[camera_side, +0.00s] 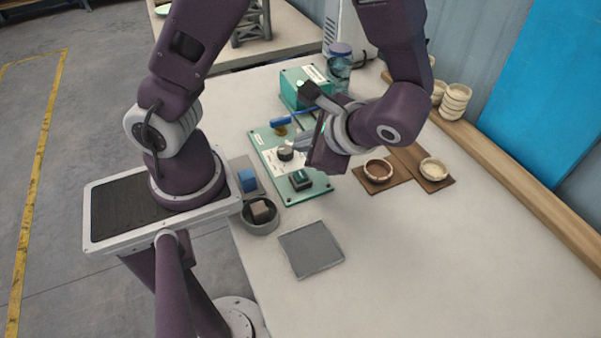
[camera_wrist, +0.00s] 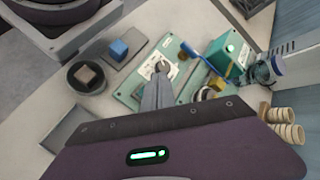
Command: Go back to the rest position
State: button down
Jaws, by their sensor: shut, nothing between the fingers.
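My gripper (camera_side: 294,145) is shut and empty, above the green-edged panel (camera_side: 268,140) on the table. In the side view its grey fingers end beside a dark round knob (camera_side: 286,154) on the panel's white label. In the wrist view the closed fingers (camera_wrist: 160,76) point at the knob (camera_wrist: 161,66). I cannot tell whether they touch it. A small dark block (camera_side: 300,181) is at the panel's near end.
A blue block (camera_side: 247,180) sits on a grey plate, beside a round grey dish (camera_side: 259,227) holding a brown block. A flat grey tray (camera_side: 311,249) lies nearer. Two bowls (camera_side: 378,171) (camera_side: 433,170) stand on brown boards at right. The near right table is clear.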

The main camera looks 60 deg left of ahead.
jog(key=s+d+r+n+t+h, duration=0.1)
jog(key=s+r+n+t+h, duration=0.2)
jog(key=r, duration=0.4)
jog(key=s+d+r+n+t+h, duration=0.1)
jog(key=s+r+n+t+h, duration=0.2)
jog(key=r+h, duration=0.3)
jog(key=shift+r+n+t, duration=0.3)
jog(key=shift+r+t, duration=0.5)
jog(key=c, duration=2.1)
grip_release()
dwell(3.0)
